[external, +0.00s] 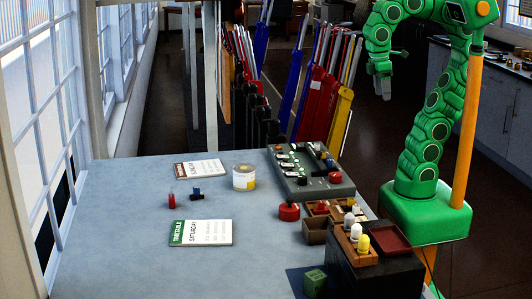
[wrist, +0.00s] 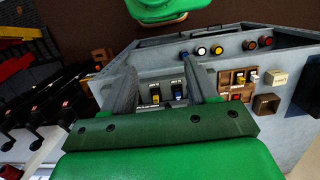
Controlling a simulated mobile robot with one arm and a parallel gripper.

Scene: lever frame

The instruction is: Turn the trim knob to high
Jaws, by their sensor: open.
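A grey control panel (external: 318,189) with switches and small levers stands at the right side of the table. A red knob-like part (external: 335,177) sits near its front right end; I cannot tell whether it is the trim knob, and no setting marks are readable. My gripper (external: 382,85) hangs in the air beyond the panel, at the upper right, apart from it. In the wrist view my gripper (wrist: 160,68) has its two fingers apart with nothing held. A grey console (wrist: 285,100) with coloured round buttons and yellow and blue switches shows beyond the fingers.
Several red and blue levers (external: 313,100) stand in a row behind the table. A tin (external: 243,178), two cards, small red and blue pieces, a red disc (external: 289,211), a dark box (external: 375,272) and a green cube (external: 314,282) are on the table. Its left part is mostly clear.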

